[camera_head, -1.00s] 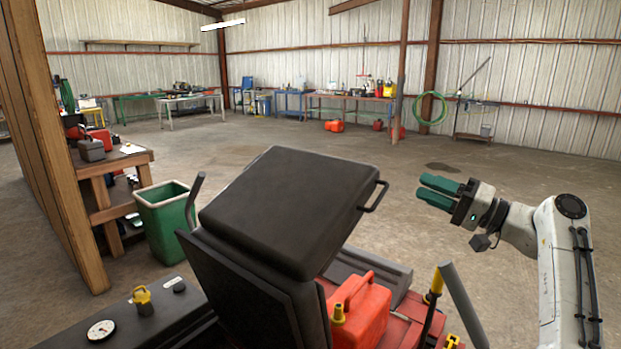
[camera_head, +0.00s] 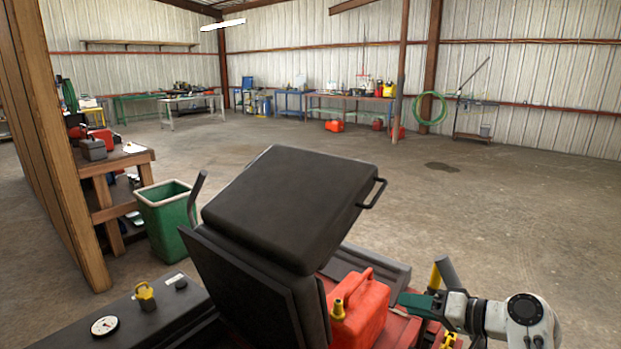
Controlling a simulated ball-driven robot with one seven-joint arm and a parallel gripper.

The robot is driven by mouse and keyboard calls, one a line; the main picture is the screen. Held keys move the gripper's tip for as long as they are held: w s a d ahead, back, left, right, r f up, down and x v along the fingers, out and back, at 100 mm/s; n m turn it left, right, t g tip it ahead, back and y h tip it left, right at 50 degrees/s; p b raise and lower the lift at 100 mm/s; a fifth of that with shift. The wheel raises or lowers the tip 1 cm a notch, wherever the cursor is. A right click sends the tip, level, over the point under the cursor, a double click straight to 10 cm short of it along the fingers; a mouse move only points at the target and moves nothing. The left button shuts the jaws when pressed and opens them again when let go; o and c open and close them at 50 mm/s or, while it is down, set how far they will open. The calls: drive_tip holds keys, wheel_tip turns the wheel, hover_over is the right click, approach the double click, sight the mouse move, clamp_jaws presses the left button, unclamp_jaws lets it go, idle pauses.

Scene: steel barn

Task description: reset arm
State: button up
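My gripper (camera_head: 416,303), with green fingers, is low at the lower right, pointing left. Its fingertips are just right of a red fuel can (camera_head: 361,305) with a yellow cap. I cannot tell whether they touch it. The fingers overlap in this view, so whether they are open or shut does not show. My white arm comes in from the right at the bottom edge.
A black tilted seat (camera_head: 290,205) with a side handle stands in front of me. A dark lever (camera_head: 447,272) rises behind my gripper. A green bin (camera_head: 168,218) and wooden bench (camera_head: 118,160) stand left.

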drive_tip(key=s+f+g+h, duration=0.1)
drive_tip(key=s+f+h, duration=0.2)
drive_tip(key=s+f, duration=0.5)
drive_tip(key=s+d+f+n+g+h, duration=0.1)
drive_tip(key=s+d+f+g+h, duration=0.2)
drive_tip(key=s, duration=1)
drive_tip(key=s+d+f+n+h, duration=0.1)
drive_tip(key=s+f+h, duration=0.25)
drive_tip(key=s, duration=0.95)
drive_tip(key=s+d+f+g+h+b, duration=0.1)
drive_tip(key=s+f+g+b, duration=0.3)
drive_tip(key=s+f, duration=0.6)
wheel_tip(320, 180, down, 3)
drive_tip(key=b, duration=0.2)
drive_tip(key=shift+s+d+r+m+b, duration=0.15)
drive_tip(key=shift+d+m+b, duration=0.15)
drive_tip(key=shift+m+b, duration=0.1)
